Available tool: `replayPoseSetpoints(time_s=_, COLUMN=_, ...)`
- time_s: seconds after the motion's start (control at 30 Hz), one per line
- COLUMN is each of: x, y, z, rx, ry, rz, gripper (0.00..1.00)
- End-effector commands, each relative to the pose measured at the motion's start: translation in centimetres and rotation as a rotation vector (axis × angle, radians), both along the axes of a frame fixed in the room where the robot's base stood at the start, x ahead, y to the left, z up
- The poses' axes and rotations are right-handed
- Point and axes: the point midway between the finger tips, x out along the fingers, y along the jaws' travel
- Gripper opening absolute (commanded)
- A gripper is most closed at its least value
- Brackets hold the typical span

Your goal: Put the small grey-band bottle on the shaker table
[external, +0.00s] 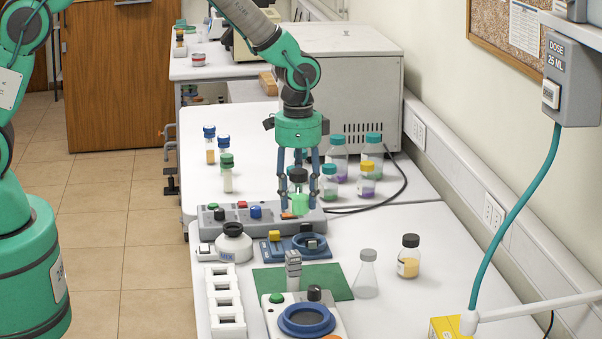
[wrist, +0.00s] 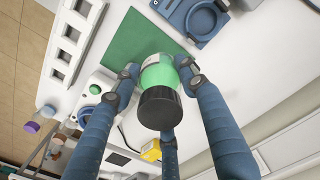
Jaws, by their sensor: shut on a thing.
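My gripper (external: 298,196) is shut on a small bottle (external: 300,204) with a black cap and green contents. In the wrist view the gripper (wrist: 158,84) has its blue fingers around the bottle (wrist: 158,73), and a pale greyish band shows on its side. In the external view it hangs upright in front of the long grey button console. A blue plate unit (external: 303,247) with a round ring and yellow knob sits just below it. A white unit (external: 329,325) with a blue ring and green button stands nearer the camera. I cannot tell which unit is the shaker table.
A green mat (external: 333,275) lies between the two ringed units. A clear flask (external: 366,276) and an amber bottle (external: 410,257) stand to its right. A white rack (external: 226,307) is at left. Several capped bottles stand behind the console (external: 210,222).

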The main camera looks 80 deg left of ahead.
Motion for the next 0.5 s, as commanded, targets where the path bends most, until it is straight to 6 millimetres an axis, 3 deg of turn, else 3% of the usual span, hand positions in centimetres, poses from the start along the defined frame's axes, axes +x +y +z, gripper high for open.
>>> replayPoseSetpoints(time_s=0.37, x=1.5, y=6.5, z=-0.1, rx=-0.001, ry=0.001, rz=0.006, gripper=0.1)
replayPoseSetpoints(time_s=0.5, x=2.1, y=10.4, z=-0.1, rx=-0.001, ry=0.001, rz=0.009, gripper=0.1)
